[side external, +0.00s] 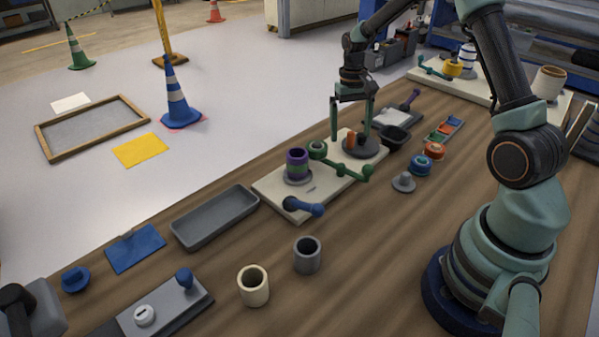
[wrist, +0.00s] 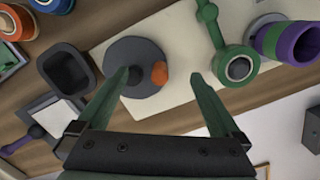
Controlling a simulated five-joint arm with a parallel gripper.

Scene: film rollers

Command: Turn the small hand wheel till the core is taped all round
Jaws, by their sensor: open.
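The small hand wheel is a dark grey disc (side external: 368,150) on a cream board, with an upright orange knob (side external: 351,139). In the wrist view, the disc (wrist: 138,50) shows a dark hub and the orange knob (wrist: 158,73) off-centre. The core (side external: 297,159) is purple with a green band, upright on a grey base; it also shows at the right of the wrist view (wrist: 300,42). How far the green goes round is hidden. My gripper (side external: 350,138) is open, fingers pointing down on either side of the knob. In the wrist view my gripper (wrist: 160,73) has a gap on both sides of it.
A green arm (side external: 343,168) and a green roller (side external: 318,149) stand between wheel and core. A blue handle (side external: 304,208) is at the board's near end. A dark bowl (side external: 395,138) stands close right of the wheel. A grey tray (side external: 214,218) lies left of the board.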

